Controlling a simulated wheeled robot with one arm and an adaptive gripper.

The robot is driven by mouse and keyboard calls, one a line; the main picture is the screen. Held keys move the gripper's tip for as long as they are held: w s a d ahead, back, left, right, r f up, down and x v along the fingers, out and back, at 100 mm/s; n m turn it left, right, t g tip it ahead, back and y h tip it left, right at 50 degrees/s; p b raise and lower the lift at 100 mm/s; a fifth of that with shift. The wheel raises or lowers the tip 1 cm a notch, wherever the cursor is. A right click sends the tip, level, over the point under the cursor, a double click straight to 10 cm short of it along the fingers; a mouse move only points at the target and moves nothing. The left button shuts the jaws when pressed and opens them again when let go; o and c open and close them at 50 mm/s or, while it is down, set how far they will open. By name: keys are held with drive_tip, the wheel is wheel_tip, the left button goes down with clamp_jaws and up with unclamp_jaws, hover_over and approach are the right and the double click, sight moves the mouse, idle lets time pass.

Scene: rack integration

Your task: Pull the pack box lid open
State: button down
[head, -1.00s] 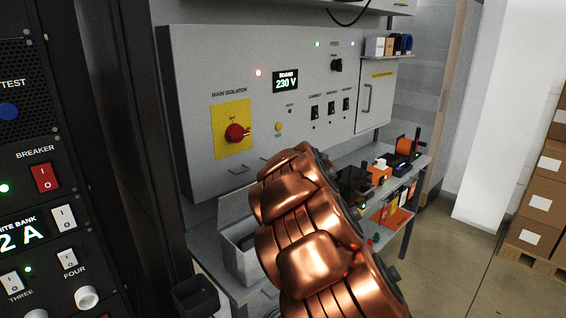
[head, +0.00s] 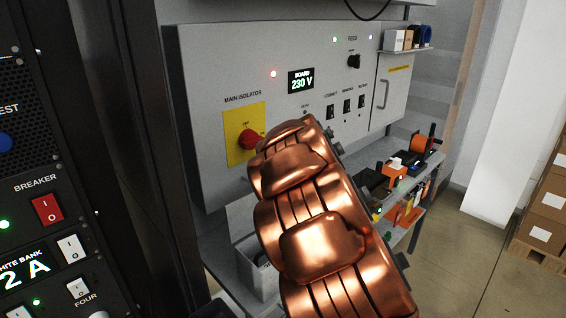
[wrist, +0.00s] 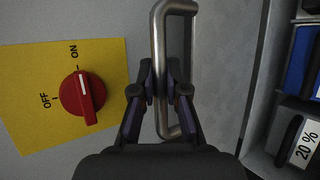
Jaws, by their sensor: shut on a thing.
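A grey box (head: 249,280) stands on the bench below the wall cabinet, with its top open in the head view. A pale panel (head: 240,215) rises behind it, which looks like the lid, but my arm covers part of it. In the wrist view, my gripper (wrist: 162,92) is shut on a metal bar handle (wrist: 161,55), its fingers on either side of the bar. The handle lies beside the red isolator knob (wrist: 84,97) on its yellow plate. In the head view my copper arm hides the gripper and handle.
A black rack (head: 45,160) with switches stands close at the left. The grey cabinet (head: 210,90) fills the middle. Blue items (wrist: 299,60) and a "20 %" label (wrist: 304,137) show at the wrist view's right. Stacked cartons (head: 545,205) stand far right, with clear floor before them.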

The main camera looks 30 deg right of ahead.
drive_tip(key=shift+w+a, duration=0.1)
drive_tip(key=shift+a, duration=0.05)
drive_tip(key=c, duration=1.5)
unclamp_jaws()
drive_tip(key=o, duration=0.3)
drive_tip(key=shift+v, duration=6.1)
drive_tip(key=shift+f, duration=0.1)
